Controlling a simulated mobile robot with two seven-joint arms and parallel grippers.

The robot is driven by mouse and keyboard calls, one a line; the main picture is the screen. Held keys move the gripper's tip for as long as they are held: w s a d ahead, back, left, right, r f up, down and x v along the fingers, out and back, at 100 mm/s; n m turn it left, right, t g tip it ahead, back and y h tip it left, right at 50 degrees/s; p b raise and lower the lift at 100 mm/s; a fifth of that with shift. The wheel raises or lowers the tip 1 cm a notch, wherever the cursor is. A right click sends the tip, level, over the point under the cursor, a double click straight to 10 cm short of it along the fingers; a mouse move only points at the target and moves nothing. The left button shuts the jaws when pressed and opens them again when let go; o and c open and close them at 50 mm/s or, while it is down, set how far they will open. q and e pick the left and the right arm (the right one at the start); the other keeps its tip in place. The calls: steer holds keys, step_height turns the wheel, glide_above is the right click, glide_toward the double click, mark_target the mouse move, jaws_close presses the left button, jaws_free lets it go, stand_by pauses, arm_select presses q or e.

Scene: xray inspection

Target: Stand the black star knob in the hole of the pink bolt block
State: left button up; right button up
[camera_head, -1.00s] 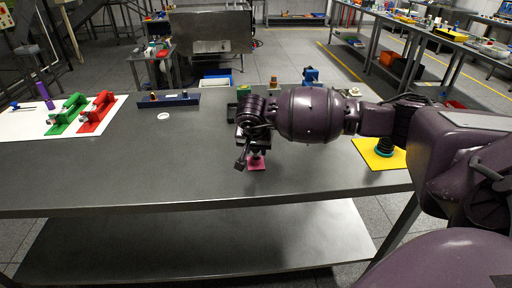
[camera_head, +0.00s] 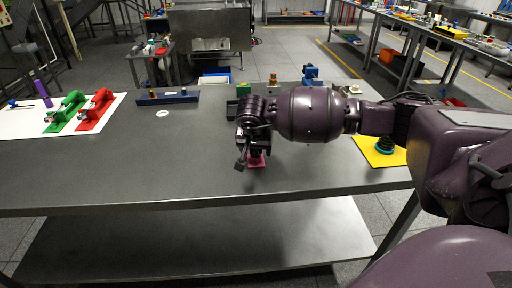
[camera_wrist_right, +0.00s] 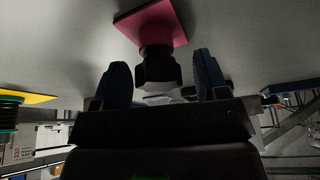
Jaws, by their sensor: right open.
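The pink bolt block (camera_head: 257,161) sits on the grey table just below my right gripper (camera_head: 247,160). In the right wrist view the pink block (camera_wrist_right: 153,25) shows a square base with a round raised part. The black star knob (camera_wrist_right: 158,69) is at the end of that raised part, in line with it, and looks upright in the block. How deep it sits is hidden. My right gripper (camera_wrist_right: 160,58) is open, with one blue-black finger on each side of the knob and gaps showing. My left gripper is not in view.
A yellow plate (camera_head: 368,150) with a dark teal-ringed part is to the right, under my arm. A navy rack (camera_head: 168,97) and a white ring (camera_head: 162,114) lie at the left back. Green and red fixtures stand on a white board (camera_head: 25,122). The table's front left is clear.

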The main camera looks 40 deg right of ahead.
steer(key=v, duration=0.4)
steer(key=shift+w+p, duration=0.1)
steer(key=shift+p, duration=0.3)
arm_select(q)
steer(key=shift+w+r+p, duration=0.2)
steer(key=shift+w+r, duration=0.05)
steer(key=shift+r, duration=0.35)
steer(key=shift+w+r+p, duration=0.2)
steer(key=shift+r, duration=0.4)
arm_select(e)
steer(key=v, duration=0.7)
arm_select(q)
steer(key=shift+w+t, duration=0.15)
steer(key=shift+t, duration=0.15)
arm_select(e)
steer(key=shift+f, duration=0.1)
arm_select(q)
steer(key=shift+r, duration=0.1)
arm_select(e)
steer(key=shift+a+f, duration=0.1)
